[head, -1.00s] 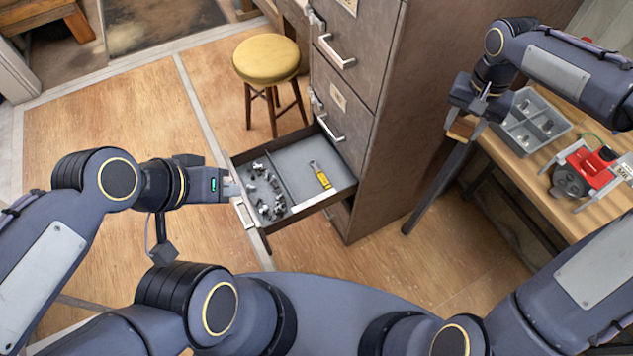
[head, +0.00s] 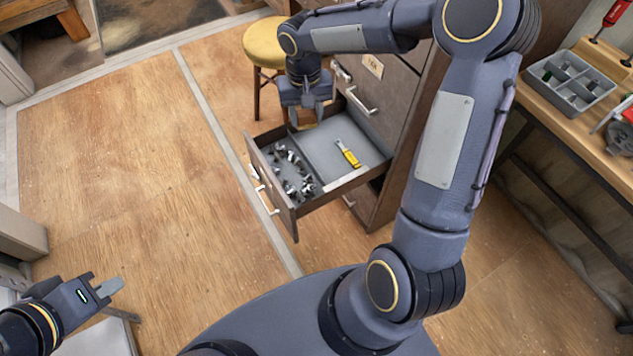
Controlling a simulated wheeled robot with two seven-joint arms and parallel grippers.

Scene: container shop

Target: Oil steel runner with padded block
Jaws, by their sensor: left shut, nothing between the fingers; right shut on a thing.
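The drawer (head: 268,202) stands pulled out of the grey cabinet, with a grey inside split by a divider. I cannot clearly pick out a steel runner along its sides. My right gripper (head: 306,112) points down at the far side of the drawer, close to its rim; I cannot tell whether it touches. My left gripper (head: 108,288) is shut and empty, low at the left, well away from the drawer.
Small metal parts (head: 290,170) and a yellow-handled tool (head: 347,154) lie in the drawer. A yellow stool (head: 262,45) stands behind it. A bench at right holds a divided grey tray (head: 568,85) and a red screwdriver (head: 612,15). Floor at left is clear.

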